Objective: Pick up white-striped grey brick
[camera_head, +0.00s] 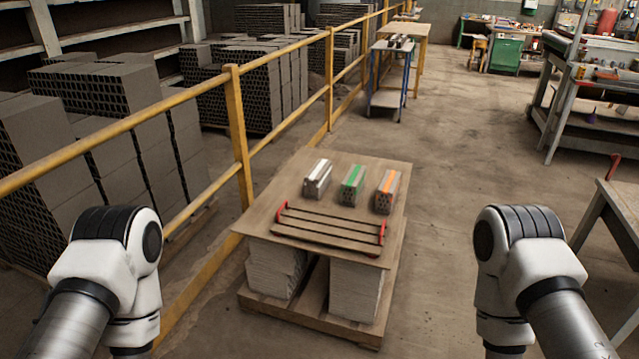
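The white-striped grey brick (317,179) lies on the wooden board (388,252) on top of a pallet stack, leftmost of three bricks. A green-striped grey brick (353,185) is to its right, and an orange-striped grey brick (387,191) is furthest right. My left arm comes in at the lower left and my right arm at the lower right. Both bend down out of the picture, apart from the bricks, and neither gripper shows.
A rack with red ends (328,230) lies on the board in front of the bricks. A yellow railing (237,135) runs along the left, with stacked hollow bricks (130,130) behind it. A workbench (612,200) stands at the right. The floor right of the pallet is clear.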

